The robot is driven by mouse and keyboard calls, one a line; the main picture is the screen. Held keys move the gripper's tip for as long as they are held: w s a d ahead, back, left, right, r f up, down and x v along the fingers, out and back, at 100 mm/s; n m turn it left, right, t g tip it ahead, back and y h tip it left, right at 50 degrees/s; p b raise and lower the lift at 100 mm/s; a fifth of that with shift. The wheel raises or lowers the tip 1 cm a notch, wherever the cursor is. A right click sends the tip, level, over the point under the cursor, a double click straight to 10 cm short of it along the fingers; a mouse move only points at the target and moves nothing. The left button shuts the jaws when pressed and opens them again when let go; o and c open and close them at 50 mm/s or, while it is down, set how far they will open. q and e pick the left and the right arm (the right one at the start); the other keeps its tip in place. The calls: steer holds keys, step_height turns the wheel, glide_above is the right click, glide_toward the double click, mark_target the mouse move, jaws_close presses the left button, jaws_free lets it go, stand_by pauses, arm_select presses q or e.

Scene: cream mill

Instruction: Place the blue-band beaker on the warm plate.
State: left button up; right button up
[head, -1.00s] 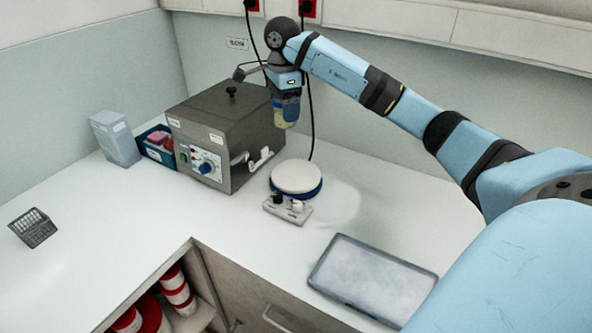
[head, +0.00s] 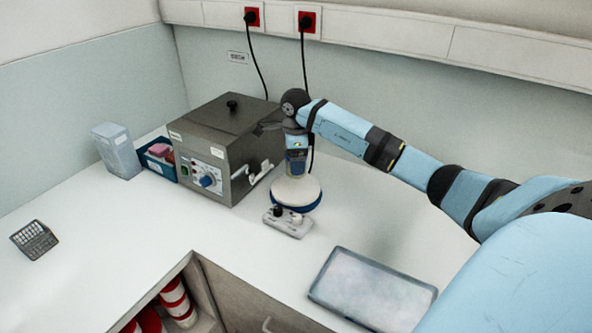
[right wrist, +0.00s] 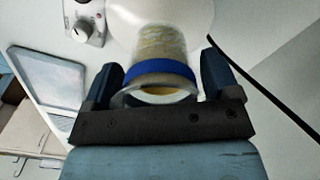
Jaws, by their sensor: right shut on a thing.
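The blue-band beaker (right wrist: 150,45) is clear with pale yellowish contents and a blue band. My right gripper (right wrist: 160,82) is shut on it, one finger on each side near the band. In the head view the right gripper (head: 297,152) points down and the beaker (head: 297,169) shows below it. The warm plate (head: 296,190) is a round white disc with a blue rim, directly below the beaker. The beaker's base is at or just above the plate; I cannot tell if they touch. My left gripper is not in view.
A grey box-shaped device (head: 228,140) with knobs stands left of the plate. The plate's control box (head: 288,222) sits in front. A blue bin (head: 158,160), a pale blue box (head: 117,152), a wire basket (head: 34,240) and a grey tray (head: 370,290) stand on the counter.

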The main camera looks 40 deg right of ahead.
step_height(320, 180, down, 4)
steer(key=shift+f, duration=0.2)
steer(key=shift+f, duration=0.2)
steer(key=o, duration=0.8)
steer(key=shift+o, duration=0.2)
steer(key=shift+r, duration=0.1)
